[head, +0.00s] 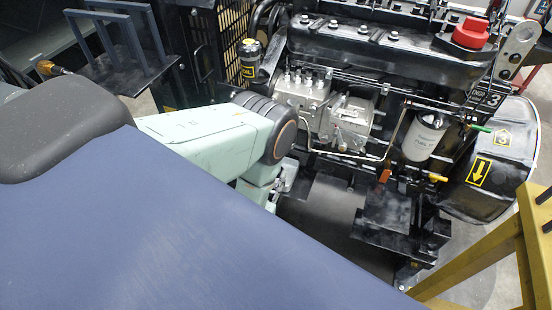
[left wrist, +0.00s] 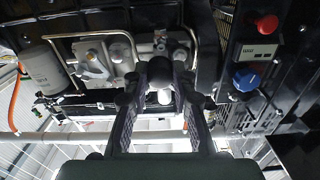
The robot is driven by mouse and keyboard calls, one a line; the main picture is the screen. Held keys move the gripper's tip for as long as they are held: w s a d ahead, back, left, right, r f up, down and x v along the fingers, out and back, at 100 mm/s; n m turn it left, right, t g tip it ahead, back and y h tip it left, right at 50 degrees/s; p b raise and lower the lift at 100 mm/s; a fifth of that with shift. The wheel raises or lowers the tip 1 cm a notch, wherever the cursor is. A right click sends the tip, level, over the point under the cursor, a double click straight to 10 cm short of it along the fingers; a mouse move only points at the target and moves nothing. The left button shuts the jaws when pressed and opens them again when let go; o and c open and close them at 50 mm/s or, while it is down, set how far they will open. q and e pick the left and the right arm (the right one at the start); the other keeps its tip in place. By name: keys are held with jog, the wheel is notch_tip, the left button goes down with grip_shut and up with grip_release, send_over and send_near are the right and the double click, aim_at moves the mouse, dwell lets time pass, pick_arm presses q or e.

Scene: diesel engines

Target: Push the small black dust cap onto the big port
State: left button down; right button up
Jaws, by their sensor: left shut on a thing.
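My left gripper (left wrist: 160,80) reaches up the middle of the left wrist view, its two dark fingers closed in around a small dark piece, which looks like the black dust cap (left wrist: 159,68). The cap's outline blends with the fingertips. In the head view my left arm comes in from the left and bends down in front of the engine; only a grey bit of the gripper (head: 288,176) shows there. The silver pump housing (head: 345,122) sits just beyond it. I cannot single out the big port; a pale round fitting (left wrist: 165,97) shows between the fingers. My right gripper is out of view.
A bent metal pipe (head: 392,135) and a white filter (head: 423,135) stand right of the pump. A black stand (head: 385,215) is below. A yellow frame (head: 475,265) is at lower right. Red and blue knobs (left wrist: 245,78) show right in the wrist view.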

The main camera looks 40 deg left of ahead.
pick_arm(q)
jog(key=shift+w+a+f, duration=0.2)
jog(key=shift+w+a, duration=0.1)
jog(key=shift+w, duration=0.3)
jog(key=shift+w+r+b, duration=0.1)
jog(key=shift+w+b, duration=0.3)
jog(key=shift+w, duration=0.1)
jog(key=b+x, duration=0.1)
jog(key=x, duration=0.3)
jog(key=shift+w+a, duration=0.1)
jog(key=shift+w, duration=0.05)
jog(key=shift+w+a+b, duration=0.1)
jog(key=shift+w+b, duration=0.25)
jog(key=shift+w, duration=0.25)
dwell(0.7)
